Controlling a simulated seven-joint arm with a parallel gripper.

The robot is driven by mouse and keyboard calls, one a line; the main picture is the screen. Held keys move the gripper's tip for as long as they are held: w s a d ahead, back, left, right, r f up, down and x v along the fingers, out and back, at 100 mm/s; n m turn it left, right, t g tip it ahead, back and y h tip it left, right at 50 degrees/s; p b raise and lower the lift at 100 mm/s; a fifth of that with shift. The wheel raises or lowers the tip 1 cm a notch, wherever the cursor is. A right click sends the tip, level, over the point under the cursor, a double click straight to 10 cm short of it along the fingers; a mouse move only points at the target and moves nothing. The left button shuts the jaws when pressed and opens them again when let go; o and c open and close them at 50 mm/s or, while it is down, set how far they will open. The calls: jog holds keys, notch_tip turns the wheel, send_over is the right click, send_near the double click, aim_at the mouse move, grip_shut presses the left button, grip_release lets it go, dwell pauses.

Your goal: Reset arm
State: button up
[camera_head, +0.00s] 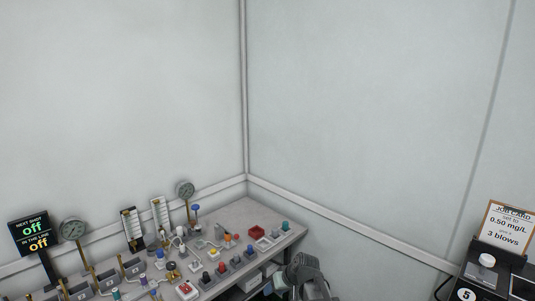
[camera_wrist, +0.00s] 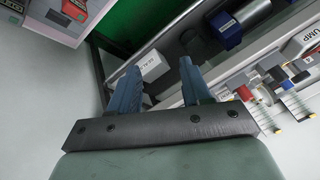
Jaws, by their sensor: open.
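My gripper (camera_wrist: 158,66) shows in the wrist view with its two blue-grey fingers spread apart and nothing held between them. A small white labelled block (camera_wrist: 152,67) is seen between the fingers, beyond them; I cannot tell how far. In the head view a grey part of my arm shows at the bottom, by the bench's right front corner. The fingers cannot be made out there.
The grey bench (camera_head: 255,216) in the corner holds several coloured knobs, a dial gauge (camera_head: 185,190) and flow tubes. A display reading "off" (camera_head: 30,231) stands left. A job card (camera_head: 506,226) stands right above a black tester (camera_head: 487,276).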

jog(key=s+d+f+m+g+h, duration=0.15)
jog(key=s+d+f, duration=0.25)
jog(key=s+f, duration=0.55)
jog(key=s+d+f+m+g+h, duration=0.1)
jog(key=s+d+f+g+h, duration=0.2)
jog(key=s+f, duration=0.65)
jog(key=s+d+f+m+g+h, duration=0.1)
jog(key=s+d+f+g, duration=0.2)
jog(key=s+d+f, duration=0.6)
jog(key=s+a+f+g, duration=0.1)
jog(key=s+f, duration=0.1)
jog(key=s, duration=0.7)
jog(key=s+f+g, duration=0.2)
jog(key=s+f, duration=0.1)
jog(key=s, duration=0.6)
jog(key=shift+s+a+f, duration=0.15)
jog(key=shift+a+f, duration=0.1)
jog(key=shift+a, duration=0.1)
